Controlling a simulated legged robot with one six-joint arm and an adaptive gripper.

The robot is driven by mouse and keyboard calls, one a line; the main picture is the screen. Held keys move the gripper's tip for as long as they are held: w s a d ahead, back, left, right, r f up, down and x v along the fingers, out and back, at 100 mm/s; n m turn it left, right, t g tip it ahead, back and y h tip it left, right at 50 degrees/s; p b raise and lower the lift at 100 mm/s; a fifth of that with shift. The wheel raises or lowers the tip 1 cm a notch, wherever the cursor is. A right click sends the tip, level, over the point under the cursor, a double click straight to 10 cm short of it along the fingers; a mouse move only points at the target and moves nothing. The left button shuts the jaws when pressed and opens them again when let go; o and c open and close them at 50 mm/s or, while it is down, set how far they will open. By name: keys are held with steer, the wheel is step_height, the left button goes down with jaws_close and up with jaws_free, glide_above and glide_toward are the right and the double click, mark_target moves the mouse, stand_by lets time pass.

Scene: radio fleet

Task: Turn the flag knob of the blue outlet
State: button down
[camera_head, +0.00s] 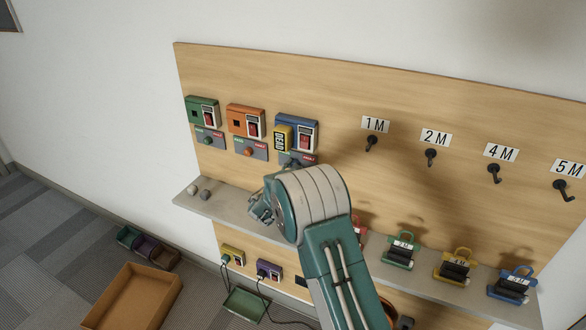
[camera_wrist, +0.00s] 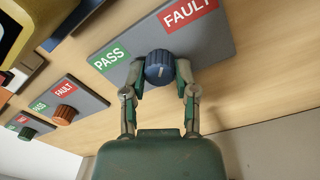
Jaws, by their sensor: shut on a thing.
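The blue outlet (camera_head: 308,122) is on the wooden board in the head view, with a yellow device (camera_head: 283,138) plugged into its left side. Below it is a grey flag plate (camera_head: 305,160), partly hidden by my arm. In the wrist view this plate (camera_wrist: 125,35) carries a green PASS label at left and a red FAULT label at right. The round blue flag knob (camera_wrist: 158,66) with a pale mark sits between and below the labels. My gripper (camera_wrist: 161,72) is shut on the knob, one finger on each side. I cannot tell exactly where the mark points.
Orange (camera_head: 240,115) and green (camera_head: 198,107) outlets stand left of the blue one, each with its own flag plate. A grey shelf (camera_head: 228,206) juts out below, with several coloured items at right. Black hooks with length labels are on the board's right.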

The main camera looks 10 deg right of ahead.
steer(key=shift+a, duration=0.1)
stand_by(0.4)
steer(key=shift+c, duration=2)
jaws_free()
steer(key=shift+w, duration=0.1)
steer(key=v, duration=1.2)
steer(key=shift+f, duration=0.1)
